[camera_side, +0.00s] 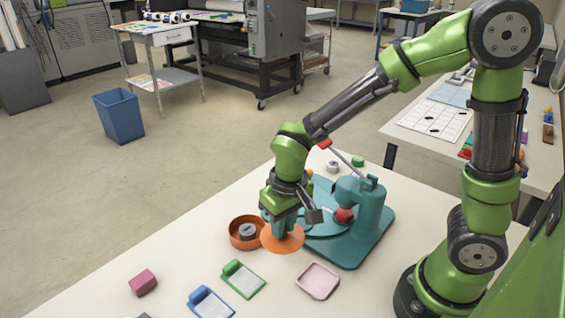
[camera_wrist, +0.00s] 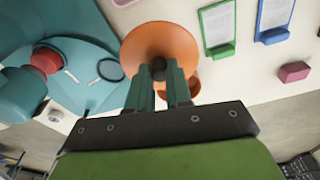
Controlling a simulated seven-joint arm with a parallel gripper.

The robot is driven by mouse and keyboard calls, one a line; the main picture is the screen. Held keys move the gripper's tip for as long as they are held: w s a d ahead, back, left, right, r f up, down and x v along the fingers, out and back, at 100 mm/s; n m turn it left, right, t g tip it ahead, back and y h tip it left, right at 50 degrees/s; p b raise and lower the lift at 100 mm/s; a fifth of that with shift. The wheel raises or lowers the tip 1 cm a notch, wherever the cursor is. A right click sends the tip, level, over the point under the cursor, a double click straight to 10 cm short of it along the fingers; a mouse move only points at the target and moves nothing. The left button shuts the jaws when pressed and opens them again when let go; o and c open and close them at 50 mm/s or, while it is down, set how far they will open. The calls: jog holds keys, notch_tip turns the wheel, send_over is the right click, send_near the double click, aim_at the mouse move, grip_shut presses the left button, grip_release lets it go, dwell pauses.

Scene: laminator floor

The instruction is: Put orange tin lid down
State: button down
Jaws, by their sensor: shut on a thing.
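The orange tin lid (camera_side: 284,241) is a flat orange disc in my gripper (camera_side: 281,234), in front of the teal machine. In the wrist view the lid (camera_wrist: 160,42) is at the ends of my gripper's fingers (camera_wrist: 160,70), which are shut on it at its middle. Whether the lid touches the table I cannot tell. In the wrist view the tin (camera_wrist: 192,87) is mostly hidden behind the lid and fingers.
The teal machine (camera_side: 372,222), with a red knob (camera_side: 344,215), stands right of my gripper. A green clipboard (camera_side: 243,280), a blue clipboard (camera_side: 211,303), a pink tray (camera_side: 318,281) and a pink block (camera_side: 143,283) lie nearer the front. Bare table lies left of the tin.

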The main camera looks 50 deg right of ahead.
aim_at(286, 239)
notch_tip(286, 239, down, 8)
jog(key=shift+a+r, duration=0.1)
jog(key=shift+r, duration=0.05)
dwell(0.4)
jog(key=c, duration=1)
grip_release()
jog(key=shift+c, duration=0.2)
jog(key=r, duration=0.7)
jog(key=s+r, duration=0.1)
jog(key=r, duration=0.3)
jog(key=shift+s+a+r, duration=0.1)
jog(key=shift+r, duration=0.15)
jog(key=s+d+r+m+t+y, duration=0.1)
jog(key=s+d+r+t, duration=0.4)
jog(key=r, duration=0.6)
jog(key=shift+s+d+r+m+t+y, duration=0.25)
jog(key=shift+s+d+m+t+y, duration=0.25)
jog(key=shift+s+d, duration=0.55)
